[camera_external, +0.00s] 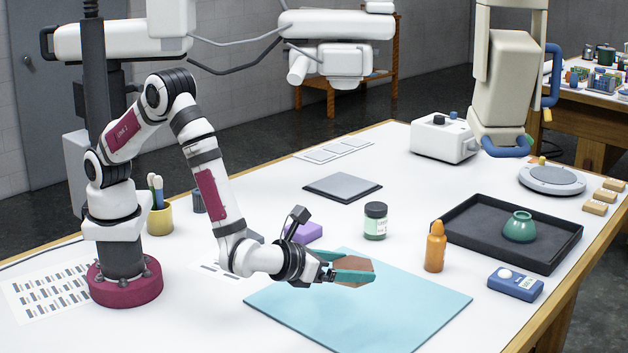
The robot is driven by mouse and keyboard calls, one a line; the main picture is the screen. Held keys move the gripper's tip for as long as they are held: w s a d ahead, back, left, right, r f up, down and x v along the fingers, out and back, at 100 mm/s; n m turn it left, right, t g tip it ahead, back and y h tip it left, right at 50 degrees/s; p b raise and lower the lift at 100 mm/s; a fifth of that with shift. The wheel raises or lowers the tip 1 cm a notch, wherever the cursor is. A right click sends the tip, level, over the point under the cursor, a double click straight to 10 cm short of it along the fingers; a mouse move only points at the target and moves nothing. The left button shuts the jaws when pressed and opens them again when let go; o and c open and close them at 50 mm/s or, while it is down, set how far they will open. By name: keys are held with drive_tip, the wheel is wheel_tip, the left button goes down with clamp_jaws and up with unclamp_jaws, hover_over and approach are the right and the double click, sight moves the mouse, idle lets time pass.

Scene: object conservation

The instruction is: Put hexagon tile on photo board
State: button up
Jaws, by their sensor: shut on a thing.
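The brown hexagon tile (354,265) is between the teal fingers of my gripper (373,271), which is shut on it. The fingers hide part of the tile's edges. The tile appears above the large light blue board (405,310), which looks like the photo board and lies flat on the white table. The height of the tile over the board, or whether it touches, is hard to tell from this one view. The board's surface looks bare apart from the tile and gripper in front of it.
A purple block (304,232) lies behind my gripper. A green jar (375,221) and an orange bottle (435,246) stand near the board's back and right. A black tray (480,245) holds a green pot (518,226). A dark grey plate (343,187) lies farther back.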

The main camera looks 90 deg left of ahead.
drive_tip(key=shift+d+f, duration=0.15)
drive_tip(key=shift+d, duration=0.25)
hover_over(377, 305)
drive_tip(key=f, duration=0.6)
drive_tip(key=shift+s+d+f, duration=0.2)
drive_tip(key=shift+d, duration=0.05)
drive_tip(key=shift+w+a+f, duration=0.1)
drive_tip(key=shift+f, duration=1)
drive_tip(key=shift+w+a+f, duration=0.1)
drive_tip(key=shift+f, duration=0.95)
drive_tip(key=shift+f, duration=0.1)
drive_tip(key=o, duration=1.3)
